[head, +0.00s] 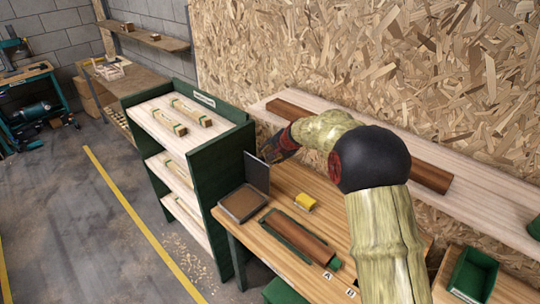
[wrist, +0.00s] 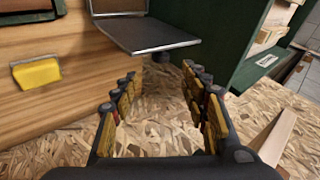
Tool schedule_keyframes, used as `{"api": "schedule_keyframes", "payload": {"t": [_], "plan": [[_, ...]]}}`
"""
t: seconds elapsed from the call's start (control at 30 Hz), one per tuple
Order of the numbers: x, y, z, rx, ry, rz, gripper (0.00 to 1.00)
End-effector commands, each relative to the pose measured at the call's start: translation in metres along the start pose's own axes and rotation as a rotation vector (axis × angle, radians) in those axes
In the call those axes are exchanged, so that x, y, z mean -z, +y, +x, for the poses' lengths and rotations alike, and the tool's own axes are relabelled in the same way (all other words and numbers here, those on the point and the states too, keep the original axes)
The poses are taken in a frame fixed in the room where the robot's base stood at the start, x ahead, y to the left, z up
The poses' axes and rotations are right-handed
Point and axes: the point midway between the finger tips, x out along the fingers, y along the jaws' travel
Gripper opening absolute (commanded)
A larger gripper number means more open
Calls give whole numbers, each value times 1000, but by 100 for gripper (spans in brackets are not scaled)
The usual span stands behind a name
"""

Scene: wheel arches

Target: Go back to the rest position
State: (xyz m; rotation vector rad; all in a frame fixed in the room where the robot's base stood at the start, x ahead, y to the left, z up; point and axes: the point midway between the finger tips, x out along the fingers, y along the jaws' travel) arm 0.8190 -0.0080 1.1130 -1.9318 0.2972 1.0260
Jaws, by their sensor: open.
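My gripper (head: 281,146) is at the end of my bent, wood-coloured arm, near the chipboard wall and beside the upright dark panel at the workbench's left end. In the wrist view my gripper (wrist: 158,82) has its two rows of yellow-padded fingers spread wide, with nothing between them. The chipboard (wrist: 155,125) shows through the gap. The dark panel (wrist: 147,36) lies beyond the fingertips there. My arm hides part of the bench and the wall shelf.
A green shelf unit (head: 225,165) stands left. A pale ledge (head: 465,188) runs along the wall. Open floor (head: 85,220) lies left.

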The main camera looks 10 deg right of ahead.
Motion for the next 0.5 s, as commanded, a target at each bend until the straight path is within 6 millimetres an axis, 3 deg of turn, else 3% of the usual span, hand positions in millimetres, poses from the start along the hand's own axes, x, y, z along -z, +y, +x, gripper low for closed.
{"api": "schedule_keyframes", "payload": {"t": [0.33, 0.43, 0.5], "plan": [[0, 0, 0, 0, -1, -6, 45], [-11, 6, 1, -19, -39, -49, 45], [-26, 23, 4, -50, -76, -78, 45]]}}
